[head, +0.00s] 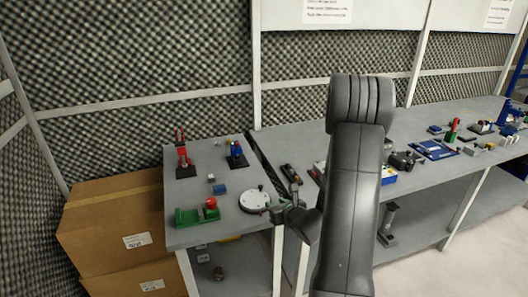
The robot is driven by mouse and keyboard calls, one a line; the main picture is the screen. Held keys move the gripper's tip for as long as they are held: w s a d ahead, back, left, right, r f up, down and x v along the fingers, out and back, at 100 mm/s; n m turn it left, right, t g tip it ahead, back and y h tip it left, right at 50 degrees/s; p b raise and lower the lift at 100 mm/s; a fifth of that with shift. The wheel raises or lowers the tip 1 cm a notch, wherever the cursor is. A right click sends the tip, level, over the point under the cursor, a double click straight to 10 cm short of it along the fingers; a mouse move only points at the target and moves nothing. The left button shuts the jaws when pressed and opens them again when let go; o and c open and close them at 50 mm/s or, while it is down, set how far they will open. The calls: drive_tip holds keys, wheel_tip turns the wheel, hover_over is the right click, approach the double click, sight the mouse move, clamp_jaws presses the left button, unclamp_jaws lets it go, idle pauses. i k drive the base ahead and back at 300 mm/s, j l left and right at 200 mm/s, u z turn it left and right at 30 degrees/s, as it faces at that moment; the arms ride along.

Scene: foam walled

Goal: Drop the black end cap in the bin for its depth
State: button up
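My gripper (274,209) appears small and dark at the left of my arm, beside a round white disc (254,201) on the near table. Its fingers are too small to tell open from shut, and I cannot see whether it holds anything. I cannot pick out the black end cap. No bin for its depth can be told for certain. A blue and white box (389,177) shows partly behind my arm on the longer table. My arm hides part of the tabletop.
The near grey table (222,165) carries a red device (182,153), a blue device (236,153) and a green fixture with a red knob (198,213). Cardboard boxes (112,225) stand left. The longer table (465,172) holds several fixtures. Foam walls close the back.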

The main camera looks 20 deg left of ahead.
sight(236, 161)
drive_tip(key=i+j, duration=0.1)
drive_tip(key=j, duration=0.25)
drive_tip(key=i+j+z, duration=0.1)
drive_tip(key=j, duration=0.2)
drive_tip(key=i+j, duration=0.15)
drive_tip(key=j, duration=0.2)
drive_tip(key=i+j, duration=0.1)
drive_tip(key=j, duration=0.25)
drive_tip(key=z, duration=0.05)
